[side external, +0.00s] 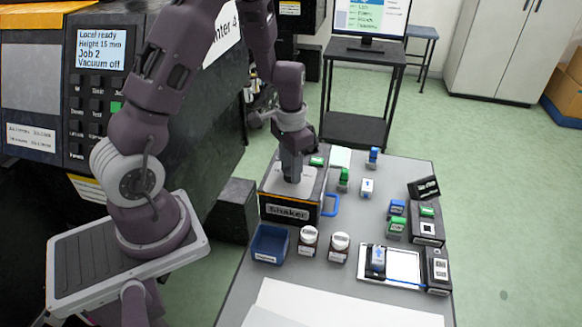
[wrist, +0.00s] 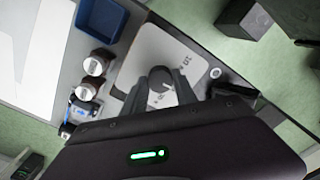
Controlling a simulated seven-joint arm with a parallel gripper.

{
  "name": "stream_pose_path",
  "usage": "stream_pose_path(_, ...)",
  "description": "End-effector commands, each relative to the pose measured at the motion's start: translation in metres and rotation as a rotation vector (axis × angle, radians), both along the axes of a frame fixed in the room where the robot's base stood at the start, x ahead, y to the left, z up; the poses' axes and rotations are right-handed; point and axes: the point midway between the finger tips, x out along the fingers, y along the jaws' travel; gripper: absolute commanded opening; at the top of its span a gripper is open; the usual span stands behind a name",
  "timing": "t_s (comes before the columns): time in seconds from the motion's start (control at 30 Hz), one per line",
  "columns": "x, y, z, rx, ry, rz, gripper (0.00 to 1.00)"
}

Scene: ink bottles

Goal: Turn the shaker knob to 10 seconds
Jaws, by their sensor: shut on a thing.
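The shaker (side external: 290,207) is a dark box with a pale top plate and a "Shaker" label on its front. It stands at the back left of the grey table. My gripper (side external: 292,178) points down onto the shaker's top. In the wrist view, my gripper (wrist: 160,90) has its two dark fingers on either side of the round grey knob (wrist: 161,80), shut on it. The pale dial plate (wrist: 165,50) shows around the knob, with a printed "10" to the upper right of the fingers. The knob's pointer and the other marks are hidden or too blurred to read.
A blue tray (side external: 270,244) and two white-capped bottles (side external: 308,240) stand in front of the shaker. Several blue and green stamps stand to the right, near a white framed plate (side external: 402,264). A large dark printer (side external: 190,110) stands close on the left.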

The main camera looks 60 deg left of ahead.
Motion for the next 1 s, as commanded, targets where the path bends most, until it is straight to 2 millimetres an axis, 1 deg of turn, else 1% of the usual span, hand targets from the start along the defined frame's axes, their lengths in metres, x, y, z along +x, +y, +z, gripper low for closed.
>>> stream_pose_path(0.17, 0.0003, 0.0004, 0.0005, 0.001, -0.001, 0.115, 0.0)
stream_pose_path(0.7, 0.0003, 0.0002, 0.0007, 0.0, -0.002, 0.617, 0.0)
stream_pose_path(1.0, 0.0004, 0.0004, 0.0008, 0.0, -0.002, 0.838, 0.0)
